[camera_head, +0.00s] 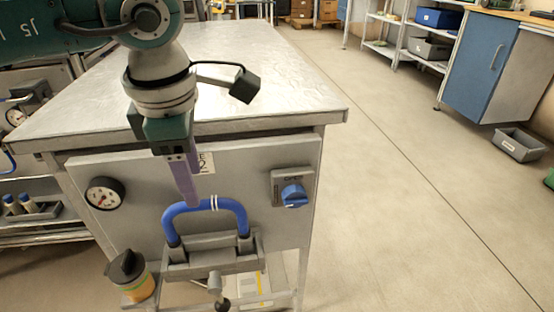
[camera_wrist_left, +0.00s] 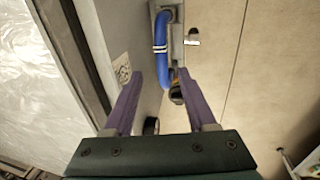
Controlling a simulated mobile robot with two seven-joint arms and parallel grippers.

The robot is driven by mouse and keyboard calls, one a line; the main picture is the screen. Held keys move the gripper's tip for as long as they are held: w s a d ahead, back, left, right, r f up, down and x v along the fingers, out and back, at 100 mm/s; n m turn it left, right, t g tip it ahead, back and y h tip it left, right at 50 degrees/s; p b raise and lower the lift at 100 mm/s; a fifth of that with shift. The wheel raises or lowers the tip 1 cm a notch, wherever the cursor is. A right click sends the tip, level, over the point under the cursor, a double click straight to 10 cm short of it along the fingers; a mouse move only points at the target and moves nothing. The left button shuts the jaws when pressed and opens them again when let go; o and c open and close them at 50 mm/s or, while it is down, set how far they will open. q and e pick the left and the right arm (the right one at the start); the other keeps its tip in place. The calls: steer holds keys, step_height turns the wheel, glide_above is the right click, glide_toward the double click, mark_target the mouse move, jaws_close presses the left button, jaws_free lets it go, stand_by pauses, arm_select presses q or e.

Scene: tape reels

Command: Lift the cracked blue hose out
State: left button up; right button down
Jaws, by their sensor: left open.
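The blue hose (camera_head: 240,215) arches over a grey holder (camera_head: 212,256) on the front of the metal cabinet, with both ends in the holder. Pale bands cross its top. In the left wrist view the hose (camera_wrist_left: 160,40) lies beyond the fingertips, roughly in line with the gap between them. My left gripper (camera_head: 192,203) points down with its purple fingers at the upper left of the arch. It is open (camera_wrist_left: 158,82) with nothing between its fingers. I cannot tell whether a finger touches the hose. My right gripper is not in view.
The cabinet (camera_head: 265,65) has a bare metal top. A gauge (camera_head: 104,195) and a blue knob (camera_head: 293,194) flank the hose on its front. A black-capped jar (camera_head: 130,275) stands low left of the holder. A lever (camera_head: 217,285) hangs below.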

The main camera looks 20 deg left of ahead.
arm_select(q)
steer(key=f, duration=0.2)
steer(key=f+b, duration=0.1)
steer(key=f, duration=0.1)
steer(key=f+b, duration=0.1)
steer(key=f, duration=0.2)
steer(key=shift+w+a, duration=0.35)
steer(key=shift+a, duration=0.05)
steer(key=shift+c, duration=0.2)
jaws_close()
stand_by(0.8)
